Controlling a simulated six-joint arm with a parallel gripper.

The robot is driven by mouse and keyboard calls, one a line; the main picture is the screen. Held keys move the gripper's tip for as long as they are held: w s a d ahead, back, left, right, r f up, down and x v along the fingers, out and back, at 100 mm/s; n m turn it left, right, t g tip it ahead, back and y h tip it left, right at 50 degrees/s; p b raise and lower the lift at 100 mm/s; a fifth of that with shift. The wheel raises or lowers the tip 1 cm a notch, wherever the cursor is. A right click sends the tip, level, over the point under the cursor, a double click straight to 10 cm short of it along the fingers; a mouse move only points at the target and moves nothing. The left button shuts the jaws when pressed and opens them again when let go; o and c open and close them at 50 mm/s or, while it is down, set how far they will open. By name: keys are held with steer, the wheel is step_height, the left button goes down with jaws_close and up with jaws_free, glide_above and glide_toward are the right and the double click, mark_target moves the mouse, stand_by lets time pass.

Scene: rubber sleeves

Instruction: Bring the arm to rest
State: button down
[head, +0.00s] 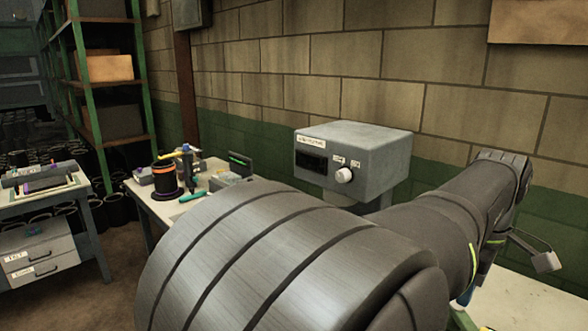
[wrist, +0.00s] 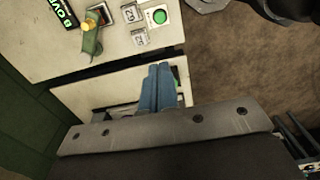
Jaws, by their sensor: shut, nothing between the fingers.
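My gripper (wrist: 160,71) shows in the wrist view as two blue fingers side by side, closed against each other with nothing between them. The fingers point over a pale lower surface (wrist: 82,94), apart from the bench above it in the picture. Part of a dark tray or frame and a green patch show behind them. In the head view my arm fills the foreground and reaches to the right; its end is mostly hidden there. No rubber sleeve is near the fingers.
A grey box with a knob (head: 352,160) stands by the brick wall behind my arm. A cluttered bench (head: 150,202) and a drawer table (head: 84,222) stand at left. Small labelled blocks (wrist: 131,13), a yellow-green item (wrist: 91,38) and a button box (wrist: 161,18) sit on a pale bench.

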steer(key=shift+r, duration=1.9)
step_height(320, 180, down, 9)
step_height(320, 180, up, 7)
steer(key=shift+m+y, duration=0.3)
steer(key=shift+w+r, duration=0.1)
